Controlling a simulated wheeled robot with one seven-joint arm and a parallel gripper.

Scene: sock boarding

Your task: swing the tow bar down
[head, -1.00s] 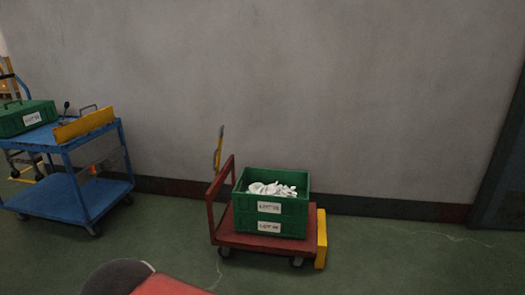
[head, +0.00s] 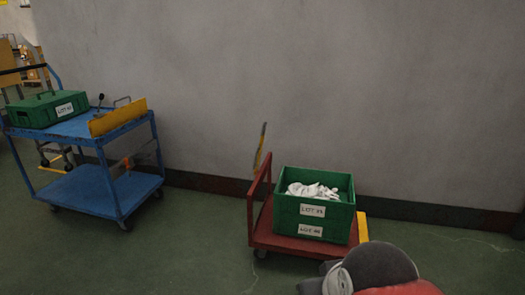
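A yellow bar (head: 260,146), which looks like the tow bar, stands nearly upright at the left end of a low red cart (head: 275,239). It rises above the cart's red push frame (head: 268,173), close to the grey wall. Its lower end is hidden behind the frame. Part of my own arm, dark grey and red, shows at the bottom right and covers the cart's front right corner. My gripper is not in view.
Green crates (head: 325,233) with white cloth items on top stand on the red cart. A blue two-shelf trolley (head: 85,190) with a green case (head: 46,109) and a yellow plate (head: 118,117) stands at the left. Green floor between them is clear.

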